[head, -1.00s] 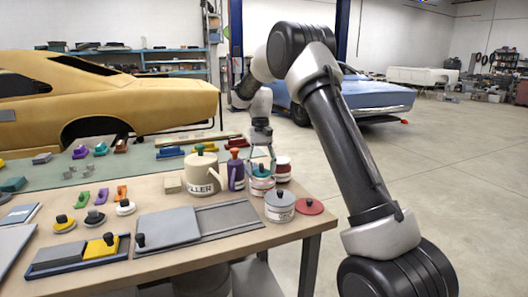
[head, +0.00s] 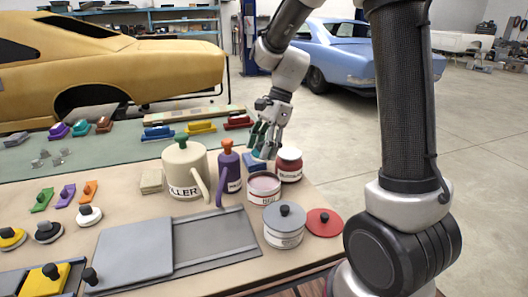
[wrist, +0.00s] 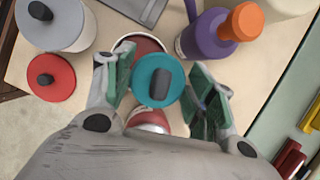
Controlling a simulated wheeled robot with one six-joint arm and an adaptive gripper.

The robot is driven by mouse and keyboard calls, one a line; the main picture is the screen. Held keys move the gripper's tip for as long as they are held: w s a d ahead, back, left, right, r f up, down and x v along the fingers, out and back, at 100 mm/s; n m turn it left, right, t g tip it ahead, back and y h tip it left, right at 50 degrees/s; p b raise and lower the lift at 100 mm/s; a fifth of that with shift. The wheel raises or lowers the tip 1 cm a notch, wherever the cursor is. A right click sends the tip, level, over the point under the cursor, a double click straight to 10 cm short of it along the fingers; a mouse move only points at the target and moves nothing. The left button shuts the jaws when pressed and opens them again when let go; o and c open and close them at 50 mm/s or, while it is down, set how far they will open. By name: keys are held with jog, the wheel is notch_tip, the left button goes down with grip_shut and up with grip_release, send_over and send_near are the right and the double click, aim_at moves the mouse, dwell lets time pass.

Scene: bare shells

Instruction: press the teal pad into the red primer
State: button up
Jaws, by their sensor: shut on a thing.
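The teal pad (wrist: 178,72) is a round teal disc with a dark knob. In the wrist view it sits between the fingers of my gripper (wrist: 160,92), which is shut on it. The red primer (head: 264,182) is an open white-labelled tin with a dull red surface. In the wrist view the tin (wrist: 142,48) is partly hidden behind the pad. In the head view my gripper (head: 264,143) is above and behind the tin, clear of its rim. The fingers largely hide the pad there. The pad's underside is hidden.
A red jar (head: 290,168) stands close behind the tin, and a purple bottle (head: 229,170) to its left. A grey-lidded tin (head: 284,236) and a red lid (head: 324,224) are in front and right. A grey tray (head: 215,240) lies left.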

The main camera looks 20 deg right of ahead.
aim_at(259, 185)
jog(key=s, duration=0.1)
jog(key=m, duration=0.1)
jog(key=s+m, duration=0.1)
jog(key=shift+s+a+f+t, duration=0.15)
jog(key=shift+s+a+t, duration=0.15)
jog(key=shift+s+t, duration=0.1)
jog(key=shift+s+f+m, duration=0.1)
jog(key=shift+f+m, duration=0.05)
jog(key=shift+m, duration=0.15)
jog(key=shift+f, duration=2.9)
jog(key=shift+f, duration=0.5)
jog(key=shift+r, duration=3.55)
